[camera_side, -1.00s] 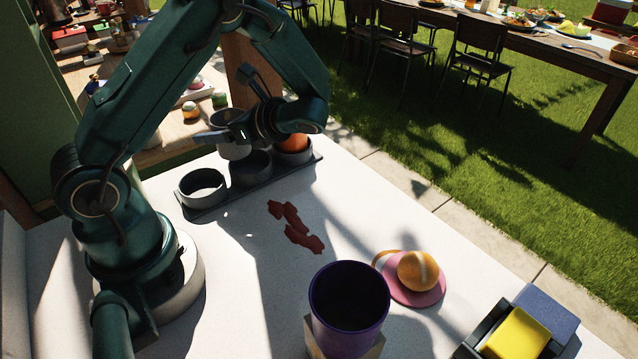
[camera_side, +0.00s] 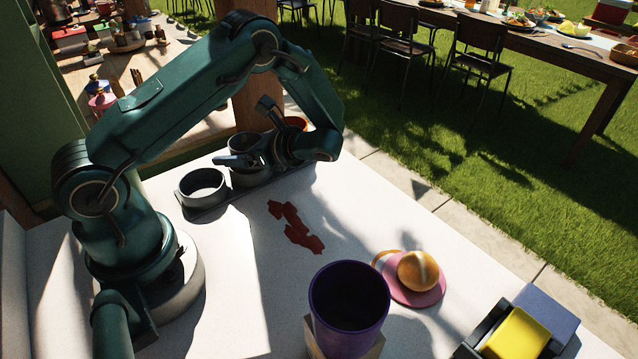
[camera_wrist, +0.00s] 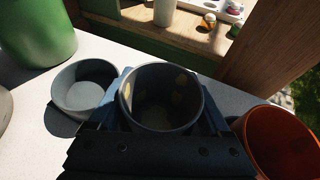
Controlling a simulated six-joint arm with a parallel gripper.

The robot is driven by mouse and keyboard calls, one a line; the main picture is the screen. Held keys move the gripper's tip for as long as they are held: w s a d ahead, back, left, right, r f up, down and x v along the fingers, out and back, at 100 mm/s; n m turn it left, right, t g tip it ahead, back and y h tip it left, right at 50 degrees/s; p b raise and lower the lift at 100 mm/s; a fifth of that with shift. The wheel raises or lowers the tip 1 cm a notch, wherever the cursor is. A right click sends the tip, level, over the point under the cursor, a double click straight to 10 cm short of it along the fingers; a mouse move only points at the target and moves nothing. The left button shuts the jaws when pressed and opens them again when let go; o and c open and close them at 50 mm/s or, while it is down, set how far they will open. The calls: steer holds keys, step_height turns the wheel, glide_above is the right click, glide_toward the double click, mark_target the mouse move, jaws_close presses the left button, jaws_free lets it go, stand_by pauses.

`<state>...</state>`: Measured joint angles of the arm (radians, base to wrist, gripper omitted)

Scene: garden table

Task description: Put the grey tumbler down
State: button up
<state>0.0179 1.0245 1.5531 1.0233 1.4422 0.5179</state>
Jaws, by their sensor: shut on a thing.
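My gripper (camera_side: 238,160) is shut on the grey tumbler (camera_wrist: 160,72). The tumbler stands upright between the jaws in the wrist view, its open mouth facing the camera. In the side view the tumbler (camera_side: 245,142) is at the middle cup of the dark three-cup rack (camera_side: 214,208), partly hidden by the gripper. I cannot tell whether its base rests on the cup's bottom. The left cup (camera_side: 201,186) is empty; it also shows in the wrist view (camera_wrist: 84,84). An orange tumbler (camera_side: 297,122) is at the right cup, mostly hidden behind my arm.
A purple tumbler (camera_side: 348,310) stands on a block at the front. An orange ball (camera_side: 417,271) sits on a pink disc (camera_side: 398,292). A yellow block (camera_side: 516,334) lies in a dark box at the lower right.

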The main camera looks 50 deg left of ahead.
steer(key=o, duration=1.1)
steer(key=shift+f, duration=0.1)
steer(key=shift+r, duration=0.2)
steer(key=v, duration=1.2)
steer(key=s+d+r+n+t+h, duration=0.3)
steer(key=n+h, duration=0.1)
steer(key=s+d+r+n+t+h, duration=0.2)
steer(key=s+d+n+t+h, duration=0.1)
steer(key=s+n+t+h, duration=0.1)
steer(key=s+d+r+n+t+h, duration=0.3)
steer(key=n+h, duration=0.1)
steer(key=n, duration=0.1)
steer(key=shift+s+d+r+n+t, duration=0.25)
steer(key=shift+s+r+n+t, duration=0.05)
steer(key=shift+s+r, duration=0.05)
